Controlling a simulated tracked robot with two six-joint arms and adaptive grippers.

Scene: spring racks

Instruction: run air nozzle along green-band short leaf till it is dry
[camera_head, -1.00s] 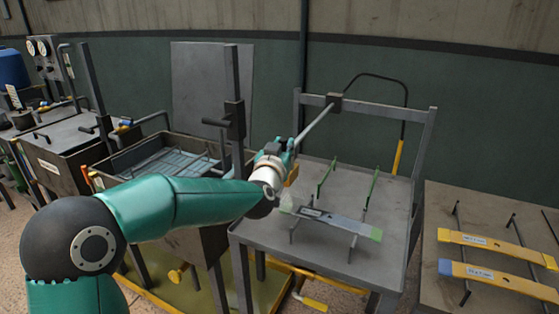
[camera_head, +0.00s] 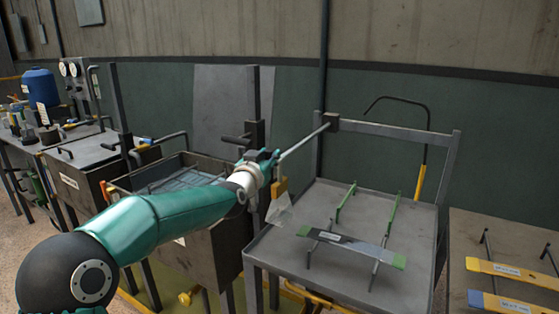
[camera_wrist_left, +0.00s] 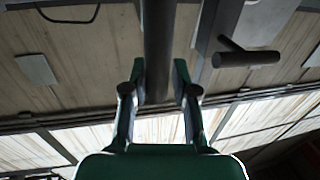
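The green-band short leaf (camera_head: 338,242) is a flat dark grey strip with green ends and a white label. It lies across two rods above the grey table. The air nozzle (camera_head: 279,188) is a yellow block on a grey swing arm (camera_head: 305,140). A pale see-through cone (camera_head: 280,211) shows below it, left of the leaf's left end and apart from it. My left gripper (camera_head: 270,160) is closed around the dark bar at the nozzle end. In the left wrist view the bar (camera_wrist_left: 159,50) runs between its fingers (camera_wrist_left: 159,88). My right gripper is out of view.
The grey table (camera_head: 330,283) also carries green-topped posts (camera_head: 346,202). A black hose with a yellow end (camera_head: 419,183) hangs behind. A dark open tank (camera_head: 190,172) stands left. Yellow leaves (camera_head: 500,269) lie on another table at right.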

